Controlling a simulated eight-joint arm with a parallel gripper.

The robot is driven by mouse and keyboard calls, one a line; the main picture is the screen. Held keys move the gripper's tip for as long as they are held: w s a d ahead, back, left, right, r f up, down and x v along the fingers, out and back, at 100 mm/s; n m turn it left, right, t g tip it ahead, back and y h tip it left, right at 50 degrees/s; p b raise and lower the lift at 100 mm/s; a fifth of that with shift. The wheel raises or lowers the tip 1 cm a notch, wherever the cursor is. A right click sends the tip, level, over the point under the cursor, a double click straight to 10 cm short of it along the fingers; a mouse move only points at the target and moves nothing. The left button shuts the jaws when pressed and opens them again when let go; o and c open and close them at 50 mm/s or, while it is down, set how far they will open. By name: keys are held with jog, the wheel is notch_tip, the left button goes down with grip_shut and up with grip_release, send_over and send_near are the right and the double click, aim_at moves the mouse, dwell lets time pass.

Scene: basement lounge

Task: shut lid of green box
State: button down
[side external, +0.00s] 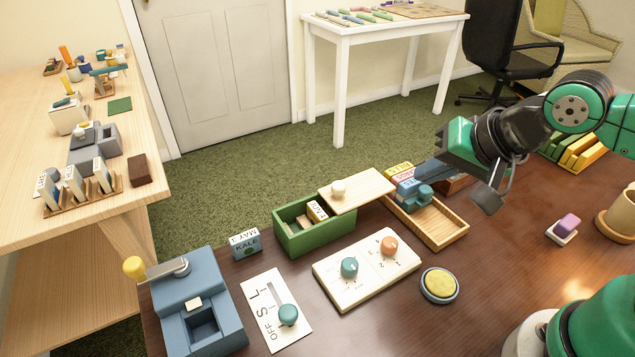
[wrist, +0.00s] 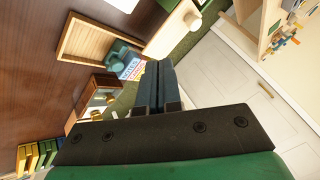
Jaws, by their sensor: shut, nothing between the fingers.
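The green box (side external: 318,239) stands on the dark table in the side view, with its left part open and a small labelled block inside. Its pale wooden lid (side external: 365,189) with a round knob (side external: 338,187) is slid to the right, covering only part of the box and jutting out past its right end. The lid (wrist: 170,34) and knob (wrist: 192,18) show at the top of the wrist view. My gripper (side external: 416,172) is shut and empty, to the right of the lid and apart from it. In the wrist view my gripper (wrist: 158,68) points toward the labelled blocks.
A wooden tray (side external: 447,234) with a teal object (side external: 416,192) and labelled blocks (side external: 399,170) lies right of the box, near my fingers. A dial panel (side external: 335,284) stands in front, with a round button (side external: 440,285) beside it. A blue device (side external: 195,300) is at left.

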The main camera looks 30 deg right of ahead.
send_near(348, 195)
jog(key=shift+w+d+f, duration=0.1)
jog(key=shift+d+f, duration=0.3)
jog(key=shift+f, duration=0.4)
jog(key=shift+w+d+f, duration=0.15)
jog(key=shift+d+f, duration=0.3)
jog(key=shift+f, duration=0.3)
jog(key=shift+w+d+f, duration=0.1)
jog(key=shift+d+f, duration=0.3)
jog(key=shift+f, duration=0.4)
jog(key=shift+w+a+r, duration=0.1)
jog(key=shift+w+a, duration=1.25)
jog(key=shift+a, duration=0.1)
jog(key=a, duration=0.9)
jog(key=s+d, duration=0.3)
jog(key=shift+s+r, duration=0.1)
jog(key=shift+r, duration=0.1)
jog(key=a+v, duration=0.1)
jog(key=v, duration=0.8)
jog(key=w+d+n, duration=0.1)
jog(key=d+n, duration=0.6)
jog(key=d, duration=0.6)
jog(key=shift+w+d+f+n+h, duration=0.2)
jog(key=shift+d+f+n+h, duration=0.05)
jog(key=shift+d+n+h, duration=0.15)
